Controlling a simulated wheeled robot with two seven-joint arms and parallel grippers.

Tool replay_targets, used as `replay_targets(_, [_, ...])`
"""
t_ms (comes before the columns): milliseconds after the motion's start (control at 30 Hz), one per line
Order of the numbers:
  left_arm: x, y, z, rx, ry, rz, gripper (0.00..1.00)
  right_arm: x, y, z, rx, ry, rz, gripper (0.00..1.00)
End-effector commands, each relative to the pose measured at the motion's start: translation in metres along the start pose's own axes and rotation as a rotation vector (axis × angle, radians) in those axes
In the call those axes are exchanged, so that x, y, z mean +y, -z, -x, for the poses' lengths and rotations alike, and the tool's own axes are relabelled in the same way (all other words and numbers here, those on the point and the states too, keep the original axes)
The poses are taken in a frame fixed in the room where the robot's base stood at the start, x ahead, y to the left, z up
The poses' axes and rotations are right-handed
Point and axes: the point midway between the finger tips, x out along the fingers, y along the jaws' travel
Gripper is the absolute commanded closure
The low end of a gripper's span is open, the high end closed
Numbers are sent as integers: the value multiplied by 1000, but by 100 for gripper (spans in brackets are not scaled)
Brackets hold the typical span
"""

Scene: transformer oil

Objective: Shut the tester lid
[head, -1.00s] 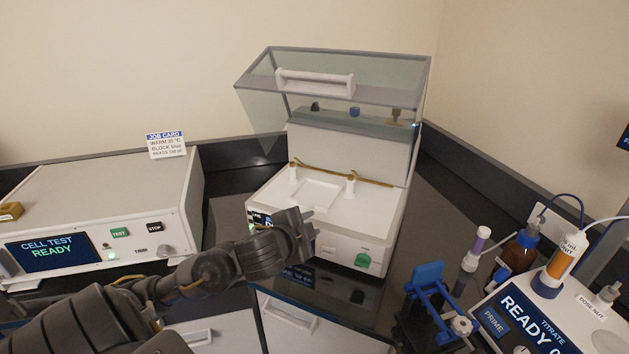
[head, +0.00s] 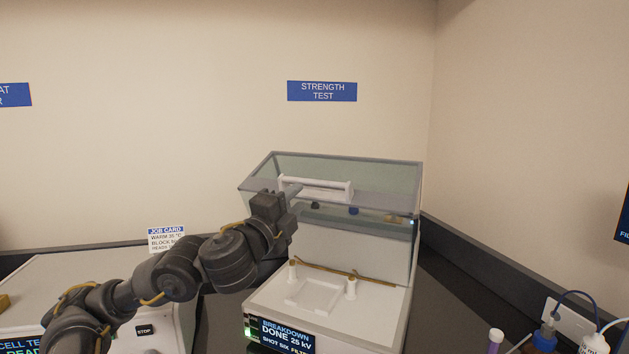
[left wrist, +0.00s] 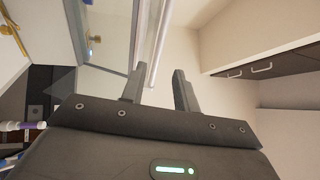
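The tester (head: 390,312) is a white box with a shallow recess and two white posts on top. Its clear lid (head: 375,172) is raised at the back, with a white handle bar (head: 325,188) across its front. My left gripper (head: 290,190) is at the left end of the handle, seen from behind and partly covering it. In the left wrist view, the two fingers (left wrist: 158,85) are apart, and the pale bar (left wrist: 155,45) runs just beyond and between their tips. I cannot tell whether they touch it. My right gripper is out of view.
A cell test unit (head: 60,285) and a job card (head: 165,238) are at the left. Bottles (head: 545,338) stand at the lower right. A "STRENGTH TEST" sign (head: 322,91) hangs on the wall above.

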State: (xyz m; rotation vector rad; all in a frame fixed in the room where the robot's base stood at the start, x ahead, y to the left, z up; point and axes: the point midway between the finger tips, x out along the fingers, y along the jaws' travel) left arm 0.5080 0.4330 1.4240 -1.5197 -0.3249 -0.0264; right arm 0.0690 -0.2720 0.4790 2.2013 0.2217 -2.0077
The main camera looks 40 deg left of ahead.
Motion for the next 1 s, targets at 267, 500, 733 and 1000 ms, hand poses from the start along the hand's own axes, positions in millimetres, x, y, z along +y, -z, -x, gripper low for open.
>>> replay_targets(267, [0,-2,-45,-6,-3,10,69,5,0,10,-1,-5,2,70])
replay_targets(500, [1,-2,-80,-4,-5,5,69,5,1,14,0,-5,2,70])
replay_targets(733, [2,-2,-92,-4,-4,2,69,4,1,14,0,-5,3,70])
replay_targets(1000, [2,-2,-92,-4,-4,2,73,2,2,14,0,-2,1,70])
